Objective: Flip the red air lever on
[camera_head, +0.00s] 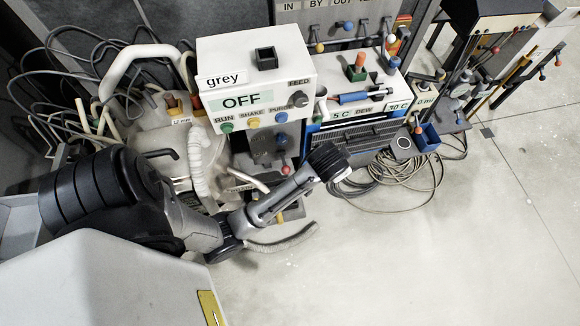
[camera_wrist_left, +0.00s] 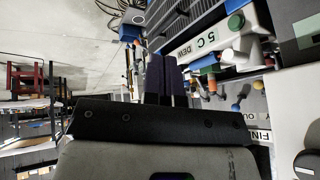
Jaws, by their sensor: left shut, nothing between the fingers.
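I cannot make out for certain which part is the red air lever. In the head view a small red knob (camera_head: 286,169) shows low below the grey OFF box, close to my left forearm. A red-topped green knob (camera_head: 358,66) stands on the white dew box. My left arm reaches in from the left, and its dark end (camera_head: 328,160) is in front of the dew unit; the fingertips are not clear there. In the left wrist view the left gripper (camera_wrist_left: 162,60) is shut and empty, its dark fingers side by side near the dew box (camera_wrist_left: 205,40). My right gripper is not in view.
The white OFF box (camera_head: 255,80) stands behind my arm, with hoses to its left. A blue dew unit (camera_head: 350,140) is to its right, with coiled cables (camera_head: 400,180) on the floor. More levers and a bench are at the right. The floor at front right is clear.

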